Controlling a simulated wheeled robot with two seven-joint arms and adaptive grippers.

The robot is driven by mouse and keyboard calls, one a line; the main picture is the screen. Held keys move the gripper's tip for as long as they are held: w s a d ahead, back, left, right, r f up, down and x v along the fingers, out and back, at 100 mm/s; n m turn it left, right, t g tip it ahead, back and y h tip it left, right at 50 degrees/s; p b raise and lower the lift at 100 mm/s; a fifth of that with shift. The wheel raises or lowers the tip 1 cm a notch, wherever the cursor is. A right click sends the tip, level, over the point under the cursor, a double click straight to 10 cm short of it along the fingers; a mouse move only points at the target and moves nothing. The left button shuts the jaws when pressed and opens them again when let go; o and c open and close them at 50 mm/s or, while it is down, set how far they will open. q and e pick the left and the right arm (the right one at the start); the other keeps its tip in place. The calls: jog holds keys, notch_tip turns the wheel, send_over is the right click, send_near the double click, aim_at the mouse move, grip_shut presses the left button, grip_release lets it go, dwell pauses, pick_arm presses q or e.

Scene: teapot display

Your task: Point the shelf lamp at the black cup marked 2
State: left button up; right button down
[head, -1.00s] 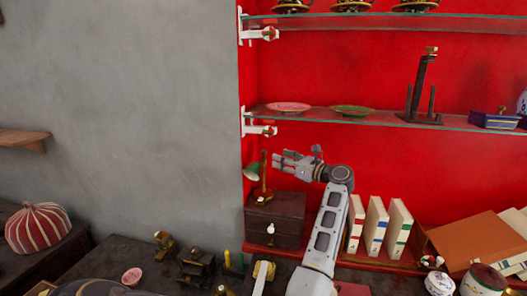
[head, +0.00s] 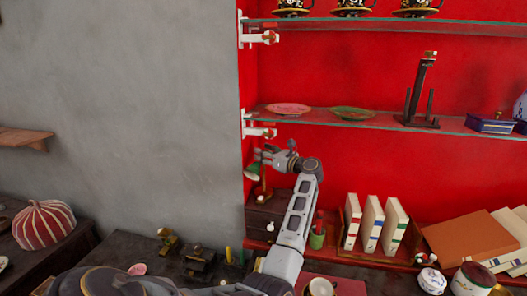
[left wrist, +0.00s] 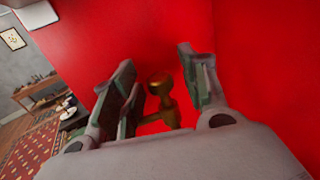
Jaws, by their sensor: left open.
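The shelf lamp has a green shade (head: 252,173) and a brass stem (head: 264,181), on top of a dark drawer box at the left end of the red recess. My left gripper (head: 266,156) is open at the lamp's upper end, partly covering it. In the left wrist view a brass knob and stem of the lamp (left wrist: 160,92) show between the open fingers (left wrist: 155,60), without clear contact. Three black cups, left (head: 292,5), middle (head: 353,5) and right (head: 417,5), stand on the top shelf, cut off above. Their numbers cannot be read. My right gripper is out of view.
Glass shelves hang above; the lower one (head: 385,121) carries plates and a dark stand. The drawer box (head: 262,222) is below my gripper. A green pen cup (head: 317,238) and upright books (head: 372,222) stand to its right. The grey wall is to the left.

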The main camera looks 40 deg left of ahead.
pick_arm(q)
jog(key=shift+a, duration=0.25)
grip_shut()
dwell(0.3)
